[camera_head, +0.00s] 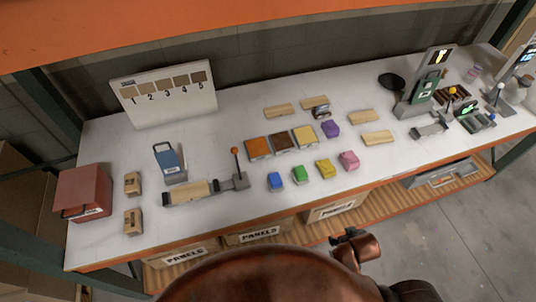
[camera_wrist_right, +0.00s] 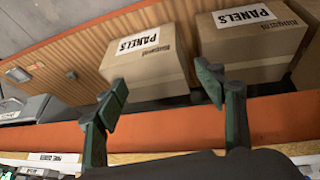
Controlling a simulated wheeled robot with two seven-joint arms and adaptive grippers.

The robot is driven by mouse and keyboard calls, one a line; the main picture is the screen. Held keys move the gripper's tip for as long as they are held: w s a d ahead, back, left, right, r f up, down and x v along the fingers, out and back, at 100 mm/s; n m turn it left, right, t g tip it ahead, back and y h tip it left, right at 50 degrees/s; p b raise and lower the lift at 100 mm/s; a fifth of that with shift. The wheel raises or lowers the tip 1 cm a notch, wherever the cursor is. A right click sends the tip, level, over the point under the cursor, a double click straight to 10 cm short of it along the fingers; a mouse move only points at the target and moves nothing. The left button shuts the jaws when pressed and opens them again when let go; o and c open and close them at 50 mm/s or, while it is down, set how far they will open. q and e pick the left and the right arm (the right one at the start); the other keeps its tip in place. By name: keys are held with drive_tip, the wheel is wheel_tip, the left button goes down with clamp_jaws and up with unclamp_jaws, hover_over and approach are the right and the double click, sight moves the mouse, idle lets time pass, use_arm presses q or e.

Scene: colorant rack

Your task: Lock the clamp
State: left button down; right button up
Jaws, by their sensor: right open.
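A grey clamp (camera_head: 240,181) lies near the front of the white bench, left of centre. Its lever stands up with an orange ball knob (camera_head: 234,151) on top. A light wooden block (camera_head: 192,190) lies along the clamp's grey base. A second grey fixture (camera_head: 431,130) with a yellow-knobbed lever (camera_head: 452,91) stands at the right of the bench. My right gripper (camera_wrist_right: 163,82) is open and empty in the right wrist view, with panel boxes beyond its fingers. The clamp is not visible in that view. My left gripper is not in view.
A red box (camera_head: 84,192), a blue-grey container (camera_head: 170,161) and a numbered board (camera_head: 165,93) stand at left. Several coloured blocks and square trays (camera_head: 282,143) lie right of the clamp. Panel boxes (camera_wrist_right: 148,62) sit on the lower shelf behind the orange bench edge (camera_wrist_right: 270,118).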

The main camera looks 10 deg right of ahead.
drive_tip(key=s+a+f+g+y+b, duration=0.1)
drive_tip(key=s+f, duration=0.3)
drive_tip(key=f, duration=1.1)
drive_tip(key=s+a+f+g+b, duration=0.15)
drive_tip(key=s+f, duration=0.25)
drive_tip(key=f, duration=1.2)
drive_tip(key=s+f+g+b, duration=0.1)
drive_tip(key=s+f, duration=1.6)
drive_tip(key=s, duration=0.1)
drive_tip(key=shift+s+n+b, duration=0.3)
drive_tip(key=shift+n+b, duration=0.1)
